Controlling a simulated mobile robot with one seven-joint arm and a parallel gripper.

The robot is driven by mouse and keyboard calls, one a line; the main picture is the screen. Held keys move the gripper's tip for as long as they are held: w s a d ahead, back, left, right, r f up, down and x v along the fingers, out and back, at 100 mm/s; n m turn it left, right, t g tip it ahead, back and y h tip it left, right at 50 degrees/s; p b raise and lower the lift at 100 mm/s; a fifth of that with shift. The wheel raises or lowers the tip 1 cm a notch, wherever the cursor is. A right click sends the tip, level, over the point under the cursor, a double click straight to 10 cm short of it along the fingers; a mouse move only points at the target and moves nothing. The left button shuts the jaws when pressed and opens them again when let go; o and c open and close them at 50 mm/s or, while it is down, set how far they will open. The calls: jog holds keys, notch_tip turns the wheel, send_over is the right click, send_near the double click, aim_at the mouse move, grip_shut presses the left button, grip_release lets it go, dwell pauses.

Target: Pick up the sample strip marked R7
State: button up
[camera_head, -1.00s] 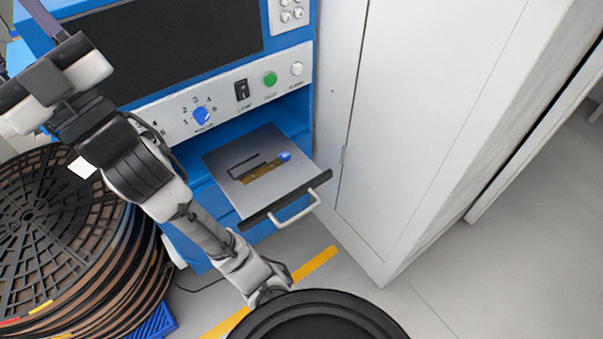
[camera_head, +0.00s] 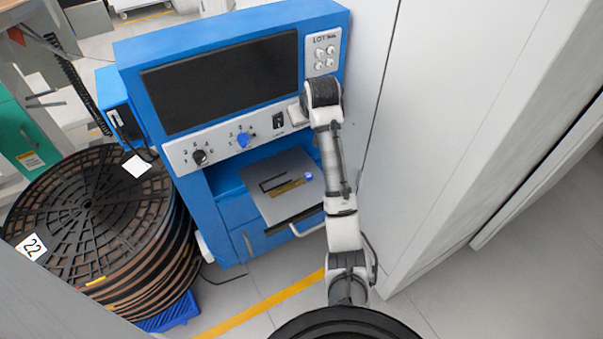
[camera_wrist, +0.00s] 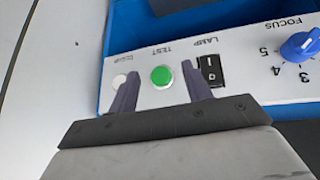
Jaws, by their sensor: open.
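A yellow-brown strip (camera_head: 289,187) with a blue piece (camera_head: 309,177) at its right end lies on the grey pulled-out drawer (camera_head: 290,206) of the blue machine. No R7 marking can be read on it at this size. A black L-shaped outline (camera_head: 270,182) sits beside the strip. My gripper (camera_wrist: 160,88) is open and empty in the wrist view, its two dark fingers in front of the control panel, either side of the green TEST button (camera_wrist: 162,76). The drawer and strip are outside the wrist view. In the head view my arm hides the TEST button.
The blue machine (camera_head: 130,52) has a dark screen (camera_head: 220,82) and a panel with a blue FOCUS knob (camera_head: 243,139) and a LAMP switch (camera_head: 278,120). A tall white cabinet (camera_head: 450,130) stands close on the right. Stacked dark reels (camera_head: 88,205) stand on the left.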

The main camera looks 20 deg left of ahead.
jog(key=s+d+f+n+g+h, duration=0.1)
jog(key=s+d+f+g+h, duration=0.2)
jog(key=f+g, duration=0.25)
jog(key=b, duration=0.1)
send_over(308, 175)
jog(key=shift+t, duration=0.25)
jog(key=f, duration=0.5)
jog(key=d+f, duration=0.1)
jog(key=f, duration=0.1)
jog(key=shift+f, duration=0.4)
jog(key=shift+a+f+p, duration=0.2)
jog(key=shift+f+p, duration=0.15)
jog(key=shift+f, duration=1.2)
jog(key=shift+a+f+p, duration=0.15)
jog(key=shift+f+p, duration=0.15)
jog(key=shift+f, duration=1.2)
jog(key=shift+c, duration=0.4)
jog(key=c, duration=1)
